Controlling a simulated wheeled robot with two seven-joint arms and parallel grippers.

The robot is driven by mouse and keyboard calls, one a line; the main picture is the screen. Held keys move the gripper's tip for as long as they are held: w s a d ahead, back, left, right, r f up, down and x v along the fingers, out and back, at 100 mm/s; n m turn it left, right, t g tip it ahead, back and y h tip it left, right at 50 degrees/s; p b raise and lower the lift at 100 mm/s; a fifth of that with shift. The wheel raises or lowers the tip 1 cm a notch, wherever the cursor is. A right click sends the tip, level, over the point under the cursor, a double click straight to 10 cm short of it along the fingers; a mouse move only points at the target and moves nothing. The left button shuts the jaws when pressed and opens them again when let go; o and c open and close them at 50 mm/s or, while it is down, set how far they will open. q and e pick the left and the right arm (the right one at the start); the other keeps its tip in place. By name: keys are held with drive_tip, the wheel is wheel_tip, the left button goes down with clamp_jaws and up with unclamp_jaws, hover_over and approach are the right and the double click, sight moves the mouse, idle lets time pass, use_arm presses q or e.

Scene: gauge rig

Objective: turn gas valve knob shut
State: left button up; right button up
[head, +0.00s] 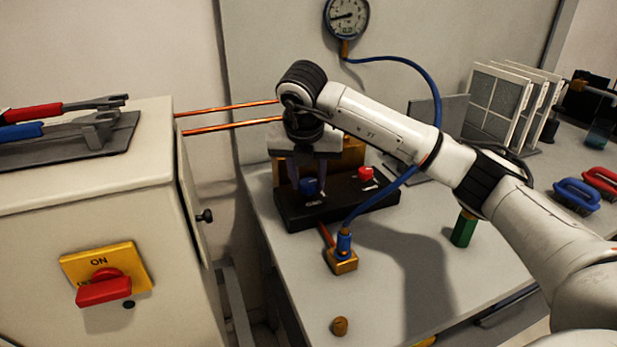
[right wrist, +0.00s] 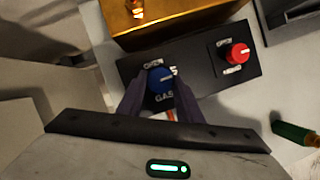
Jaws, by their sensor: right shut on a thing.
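The blue gas knob (right wrist: 160,88) sits on a black valve block, with "OPEN" above it and "GAS" below it in the right wrist view. In the head view the knob (head: 309,187) shows at the left of the block (head: 292,214). My right gripper (right wrist: 160,96) is shut on the knob, one finger on each side. In the head view my right gripper (head: 309,182) reaches down over it. Part of the knob and its labels is hidden by the fingers. My left gripper is not in view.
A red knob (head: 366,173) is on the same block, right of the blue one. A blue hose (head: 437,110) runs from a gauge (head: 346,17) to a brass fitting (head: 342,261). A green object (head: 464,229) stands to the right. A cabinet (head: 170,230) with a red switch (head: 104,288) is at left.

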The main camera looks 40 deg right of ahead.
idle(0.5)
drive_tip(key=o, duration=1)
drive_tip(key=shift+o, duration=0.2)
drive_tip(key=p+v, duration=0.1)
drive_tip(key=v, duration=0.9)
drive_tip(key=shift+r, duration=0.2)
